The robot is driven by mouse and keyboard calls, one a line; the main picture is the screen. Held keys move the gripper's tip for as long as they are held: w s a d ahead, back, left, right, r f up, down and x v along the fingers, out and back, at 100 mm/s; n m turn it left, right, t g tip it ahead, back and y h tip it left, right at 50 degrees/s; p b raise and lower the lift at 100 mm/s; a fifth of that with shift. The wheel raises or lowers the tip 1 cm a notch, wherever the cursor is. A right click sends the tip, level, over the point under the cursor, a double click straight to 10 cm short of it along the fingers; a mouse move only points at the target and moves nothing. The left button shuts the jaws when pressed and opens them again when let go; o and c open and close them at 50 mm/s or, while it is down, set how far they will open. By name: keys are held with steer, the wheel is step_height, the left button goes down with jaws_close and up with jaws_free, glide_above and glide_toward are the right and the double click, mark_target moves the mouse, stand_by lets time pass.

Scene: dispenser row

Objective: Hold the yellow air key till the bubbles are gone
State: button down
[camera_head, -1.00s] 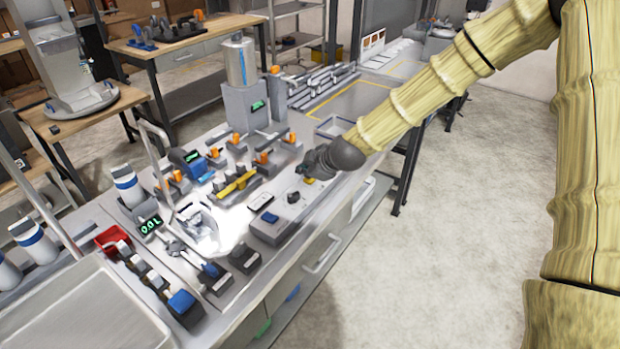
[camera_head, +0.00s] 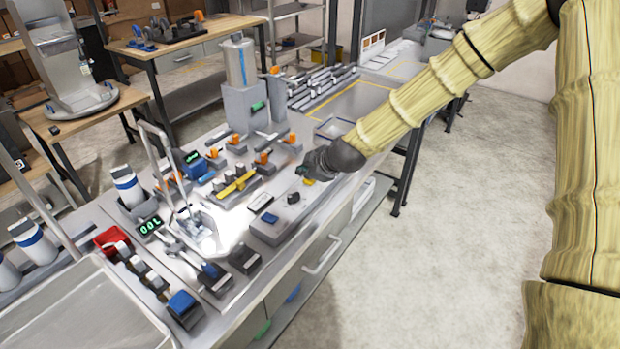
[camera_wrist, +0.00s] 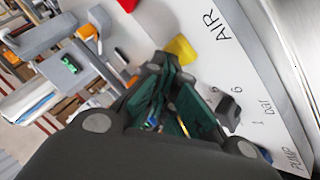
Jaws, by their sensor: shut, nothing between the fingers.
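The yellow air key (camera_wrist: 180,48) sits beside the printed word AIR on a light panel in the wrist view. In the head view it is a small yellow patch (camera_head: 309,182) just under my gripper (camera_head: 304,173). My gripper's green-padded fingers (camera_wrist: 166,70) are shut with nothing between them. Their tips are close beside the key; I cannot tell whether they touch it. A tall clear cylinder (camera_head: 240,63) stands on a grey base at the back of the bench. No bubbles can be made out at this size.
A black knob (camera_wrist: 229,112) with printed numbers and "bar" is on the same panel, near my fingers. A grey box with a blue button (camera_head: 269,218) stands nearer. A yellow bar (camera_head: 237,184) and several orange-topped valves crowd the bench to the left. A metal tray (camera_head: 80,315) is at lower left.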

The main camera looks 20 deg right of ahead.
mark_target(307, 181)
steer(key=shift+r, duration=0.1)
stand_by(0.3)
steer(key=shift+r+p, duration=0.7)
steer(key=shift+r, duration=0.15)
step_height(307, 181, up, 5)
steer(key=p, duration=0.3)
steer(key=shift+d, duration=0.1)
stand_by(1.2)
